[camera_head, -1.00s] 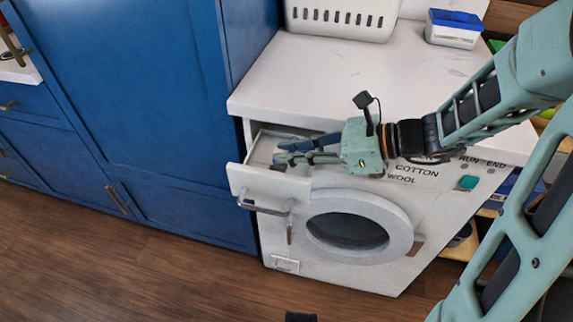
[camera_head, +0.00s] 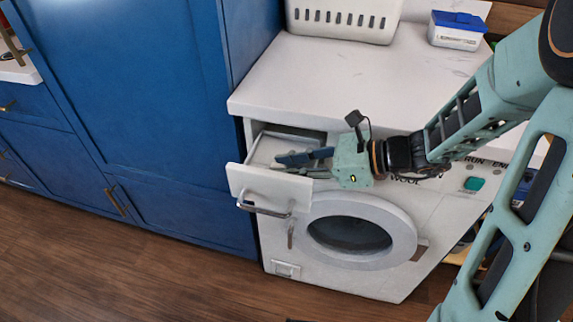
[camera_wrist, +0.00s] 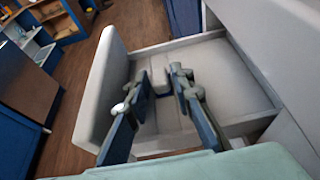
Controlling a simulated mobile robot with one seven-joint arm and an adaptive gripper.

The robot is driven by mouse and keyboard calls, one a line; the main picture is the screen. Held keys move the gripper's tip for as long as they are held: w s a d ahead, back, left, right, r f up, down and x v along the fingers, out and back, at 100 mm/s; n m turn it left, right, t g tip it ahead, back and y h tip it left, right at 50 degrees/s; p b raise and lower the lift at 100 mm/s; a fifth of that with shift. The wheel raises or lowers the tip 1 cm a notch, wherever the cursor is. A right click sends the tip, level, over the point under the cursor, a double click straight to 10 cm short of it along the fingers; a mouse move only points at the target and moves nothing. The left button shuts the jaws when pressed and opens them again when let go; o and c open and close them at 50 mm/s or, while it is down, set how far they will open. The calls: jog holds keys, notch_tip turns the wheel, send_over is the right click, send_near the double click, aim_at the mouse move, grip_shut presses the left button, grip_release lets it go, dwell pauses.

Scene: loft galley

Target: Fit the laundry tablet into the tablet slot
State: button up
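The washing machine's drawer (camera_head: 262,188) is pulled open at the upper left of its front, and its inside shows in the wrist view (camera_wrist: 238,85). My gripper (camera_head: 280,163) reaches in over the drawer from the right. In the wrist view my gripper's two fingers (camera_wrist: 161,77) stand apart. The slot's outline cannot be made out. In the head view the fingers hide part of the drawer's inside.
A white basket (camera_head: 343,18) and a blue-lidded tub (camera_head: 456,30) stand at the back of the white countertop (camera_head: 330,80). A tall blue cabinet (camera_head: 130,90) rises to the left of the drawer. The round door (camera_head: 350,235) lies below my gripper.

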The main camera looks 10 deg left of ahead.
jog(key=shift+o, duration=0.4)
jog(key=shift+r, duration=0.25)
jog(key=p+v, duration=0.3)
jog(key=v, duration=0.9)
jog(key=shift+s+f, duration=0.1)
